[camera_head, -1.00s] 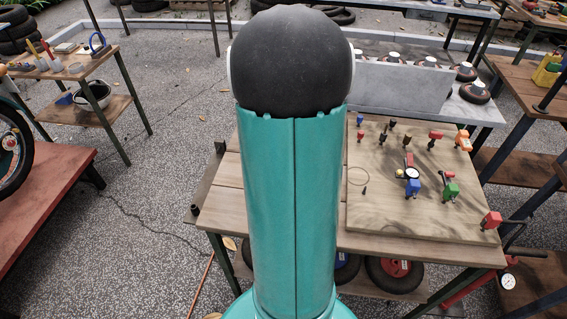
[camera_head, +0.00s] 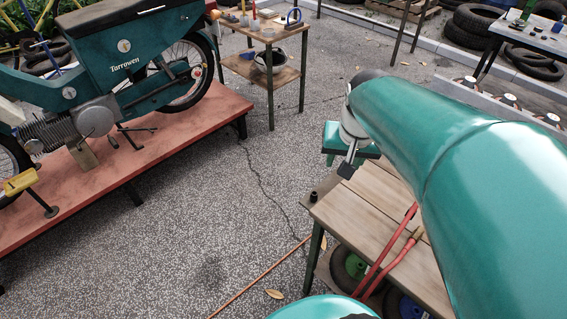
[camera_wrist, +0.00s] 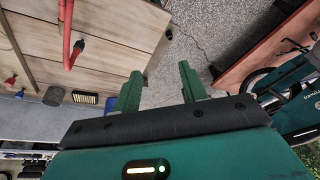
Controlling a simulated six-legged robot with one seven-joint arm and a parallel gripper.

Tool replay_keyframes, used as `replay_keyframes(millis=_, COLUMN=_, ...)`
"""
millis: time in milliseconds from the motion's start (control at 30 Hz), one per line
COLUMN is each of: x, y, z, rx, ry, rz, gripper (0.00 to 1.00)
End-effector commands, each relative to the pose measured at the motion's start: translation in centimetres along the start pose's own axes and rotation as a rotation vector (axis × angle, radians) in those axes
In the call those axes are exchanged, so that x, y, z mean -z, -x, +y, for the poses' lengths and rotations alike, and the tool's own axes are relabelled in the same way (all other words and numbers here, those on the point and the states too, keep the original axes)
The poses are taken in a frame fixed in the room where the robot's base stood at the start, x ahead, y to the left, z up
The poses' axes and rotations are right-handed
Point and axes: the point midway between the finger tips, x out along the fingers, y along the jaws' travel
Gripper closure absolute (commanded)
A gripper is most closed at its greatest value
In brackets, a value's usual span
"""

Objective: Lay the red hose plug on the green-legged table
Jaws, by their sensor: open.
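My gripper (camera_wrist: 158,88) is open in the wrist view, with nothing between its two green fingers. In the head view it (camera_head: 346,168) hangs by the far-left corner of the wooden workbench (camera_head: 350,220), partly hidden by my arm. A small table (camera_head: 263,33) with dark green legs stands at the back; the workbench legs also look green.
A green motorcycle (camera_head: 110,70) stands on a red platform (camera_head: 130,150) at left. A dark bowl (camera_head: 268,60) is on the small table's lower shelf, with tools on its top. Open paved floor (camera_head: 200,220) lies between platform and workbench. Tyres are at the back.

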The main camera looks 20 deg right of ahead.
Motion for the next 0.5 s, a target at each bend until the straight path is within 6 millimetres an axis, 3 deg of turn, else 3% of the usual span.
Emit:
replay_keyframes(millis=33, x=-1.0, y=1.1, z=-1.8, rx=0.018, ry=0.062, rz=0.028, gripper=0.57)
replay_keyframes(millis=200, x=-4.9, y=3.8, z=-6.3, rx=0.073, ry=0.252, rz=0.106, gripper=0.57)
replay_keyframes(millis=333, x=-7.7, y=5.3, z=-8.6, rx=0.113, ry=0.376, rz=0.159, gripper=0.57)
replay_keyframes(millis=500, x=-9.8, y=6.1, z=-9.8, rx=0.141, ry=0.459, rz=0.194, gripper=0.57)
